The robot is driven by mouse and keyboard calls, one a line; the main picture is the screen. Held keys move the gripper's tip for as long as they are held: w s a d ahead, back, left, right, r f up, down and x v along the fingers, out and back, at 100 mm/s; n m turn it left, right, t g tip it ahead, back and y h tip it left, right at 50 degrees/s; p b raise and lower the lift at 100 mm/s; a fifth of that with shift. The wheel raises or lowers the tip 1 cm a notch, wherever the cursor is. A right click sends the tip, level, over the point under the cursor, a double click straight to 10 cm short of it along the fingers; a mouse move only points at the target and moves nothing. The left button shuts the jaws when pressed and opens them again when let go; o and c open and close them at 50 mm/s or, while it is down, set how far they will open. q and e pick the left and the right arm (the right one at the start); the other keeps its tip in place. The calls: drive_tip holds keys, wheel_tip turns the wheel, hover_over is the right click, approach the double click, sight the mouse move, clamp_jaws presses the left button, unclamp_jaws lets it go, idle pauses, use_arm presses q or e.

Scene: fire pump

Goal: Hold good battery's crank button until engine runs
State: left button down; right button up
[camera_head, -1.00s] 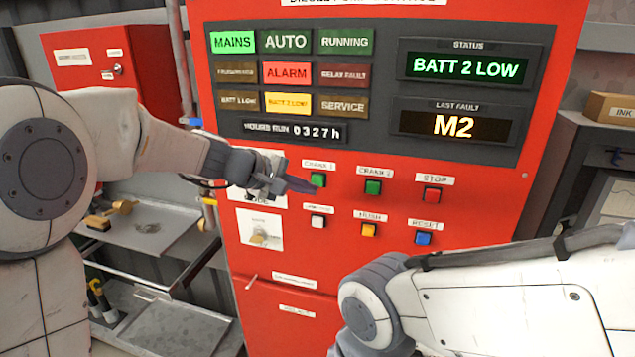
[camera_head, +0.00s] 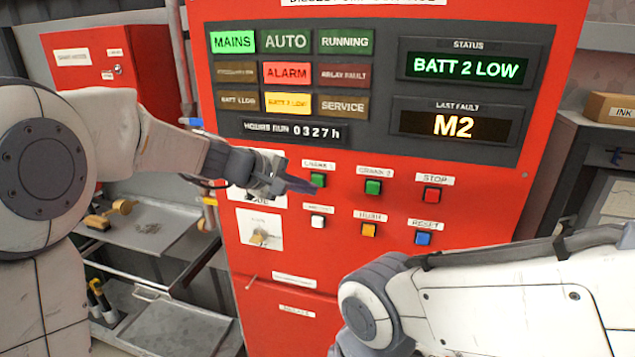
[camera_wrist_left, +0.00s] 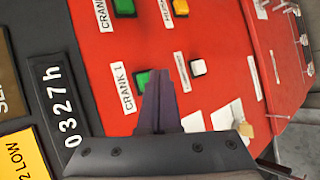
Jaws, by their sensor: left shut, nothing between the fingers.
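The green CRANK 1 button (camera_head: 318,179) is on the red control panel, left of the green CRANK 2 button (camera_head: 373,187). My left gripper (camera_head: 312,189) is shut and empty, its tips at the lower edge of CRANK 1. In the left wrist view the shut fingers (camera_wrist_left: 160,85) partly cover the CRANK 1 button (camera_wrist_left: 141,78); I cannot tell whether they touch or press it. The status display (camera_head: 466,67) reads BATT 2 LOW. The BATT 2 LOW lamp (camera_head: 288,104) glows yellow; the RUNNING lamp (camera_head: 346,41) is dim. My right gripper is out of view.
Red STOP (camera_head: 432,195), yellow (camera_head: 369,230), blue RESET (camera_head: 423,238) and white (camera_head: 318,221) buttons sit close by. A key-type switch (camera_head: 259,237) is on the white plate at lower left. My right arm crosses the lower right in front of the panel.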

use_arm(q)
drive_tip(key=shift+w, duration=0.1)
idle(0.5)
drive_tip(key=shift+w+d, duration=0.15)
drive_tip(key=shift+w, duration=0.15)
drive_tip(key=shift+w+d, duration=0.15)
drive_tip(key=shift+w, duration=0.35)
idle(2.2)
drive_tip(key=shift+s+a+b, duration=0.3)
drive_tip(key=shift+s+b, duration=0.35)
drive_tip(key=shift+s, duration=0.25)
drive_tip(key=s, duration=0.1)
drive_tip(key=s+a+b, duration=0.1)
drive_tip(key=s, duration=0.1)
drive_tip(key=s+b, duration=0.1)
drive_tip(key=shift+s+a, duration=0.25)
drive_tip(key=shift+s, duration=0.15)
